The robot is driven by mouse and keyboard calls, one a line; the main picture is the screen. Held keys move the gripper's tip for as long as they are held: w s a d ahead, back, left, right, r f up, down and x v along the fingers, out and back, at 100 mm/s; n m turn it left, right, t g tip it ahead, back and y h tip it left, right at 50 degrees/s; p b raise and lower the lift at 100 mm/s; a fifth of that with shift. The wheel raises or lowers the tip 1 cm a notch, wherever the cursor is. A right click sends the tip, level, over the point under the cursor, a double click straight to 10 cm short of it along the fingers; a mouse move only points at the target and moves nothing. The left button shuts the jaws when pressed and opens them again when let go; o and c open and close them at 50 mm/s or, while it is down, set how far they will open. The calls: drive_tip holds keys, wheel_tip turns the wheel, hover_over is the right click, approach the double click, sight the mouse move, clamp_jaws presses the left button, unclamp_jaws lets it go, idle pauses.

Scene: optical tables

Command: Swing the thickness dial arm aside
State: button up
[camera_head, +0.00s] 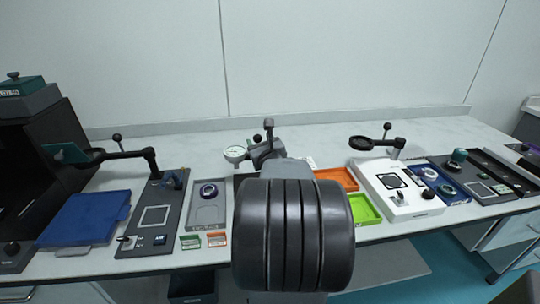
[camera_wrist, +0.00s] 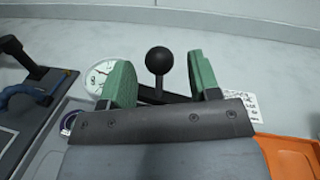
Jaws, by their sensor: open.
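The thickness dial (camera_head: 235,153) has a round white face and stands at the middle back of the table; it also shows in the wrist view (camera_wrist: 101,76). Its dark arm with a black ball knob (camera_wrist: 159,59) rises behind it; the knob shows in the head view too (camera_head: 268,122). In the wrist view my gripper (camera_wrist: 160,80) has its two green fingers apart, with the knob seen between them. The fingers do not visibly touch the knob. In the head view my own arm hides the fingers and the dial's base.
An orange tray (camera_head: 349,174) and a green tray (camera_head: 366,213) lie right of my arm. A white panel device (camera_head: 411,208) stands beyond them. A grey plate (camera_head: 208,216) with a ringed part and a black panel (camera_head: 135,240) lie left. The wall is close behind.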

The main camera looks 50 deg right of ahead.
drive_tip(key=b+v, duration=0.2)
drive_tip(key=v, duration=0.9)
drive_tip(key=shift+r, duration=0.1)
drive_tip(key=shift+r+p, duration=1.8)
drive_tip(key=shift+r, duration=0.65)
